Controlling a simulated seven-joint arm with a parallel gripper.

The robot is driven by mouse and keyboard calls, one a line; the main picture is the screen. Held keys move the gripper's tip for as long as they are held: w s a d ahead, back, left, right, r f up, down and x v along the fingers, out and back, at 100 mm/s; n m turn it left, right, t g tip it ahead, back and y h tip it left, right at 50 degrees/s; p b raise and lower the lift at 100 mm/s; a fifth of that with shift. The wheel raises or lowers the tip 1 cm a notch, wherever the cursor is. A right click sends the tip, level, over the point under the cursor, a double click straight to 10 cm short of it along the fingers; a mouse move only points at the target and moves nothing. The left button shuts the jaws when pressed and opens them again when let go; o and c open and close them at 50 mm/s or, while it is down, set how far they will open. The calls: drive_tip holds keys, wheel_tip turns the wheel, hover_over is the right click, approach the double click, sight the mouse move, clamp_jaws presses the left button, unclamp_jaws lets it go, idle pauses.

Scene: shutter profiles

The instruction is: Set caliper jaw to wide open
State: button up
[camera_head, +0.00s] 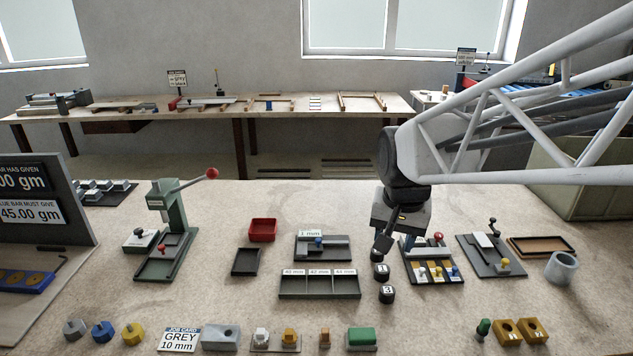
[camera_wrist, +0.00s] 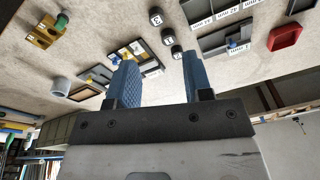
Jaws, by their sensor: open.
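A dark plate labelled "1 mm" (camera_head: 340,255) lies in the middle of the bench and carries a small blue knob (camera_head: 319,242). It looks like the caliper, but its jaw is too small to read. The plate also shows in the wrist view (camera_wrist: 215,44) with its blue knob (camera_wrist: 232,43). My gripper (camera_head: 384,243) points down to the right of this plate, apart from it. In the wrist view its two blue fingers (camera_wrist: 158,78) stand apart with nothing between them.
Several black numbered blocks (camera_head: 386,293) stand below my gripper. A three-bay tray (camera_head: 320,295) lies in front of the plate, a red bin (camera_head: 262,230) behind left. A panel with coloured knobs (camera_head: 430,260) and a lever fixture (camera_head: 490,262) stand to the right.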

drive_tip(key=w+a+f+m, duration=0.1)
drive_tip(key=w+a+f, duration=0.15)
drive_tip(key=w, duration=0.45)
drive_tip(key=w+a+f+m, duration=0.2)
drive_tip(key=w+a, duration=0.1)
drive_tip(key=w, duration=0.4)
drive_tip(key=m+g, duration=0.2)
hover_over(318, 239)
drive_tip(key=f, duration=0.8)
drive_tip(key=shift+s+d+f, duration=0.25)
drive_tip(key=shift+s+f, duration=0.05)
drive_tip(key=shift+f, duration=0.1)
drive_tip(key=shift+w+a+f+m, duration=0.2)
drive_tip(key=shift+w+f+m, duration=0.05)
drive_tip(key=shift+f+m, duration=0.05)
drive_tip(key=shift+f, duration=3.85)
clamp_jaws()
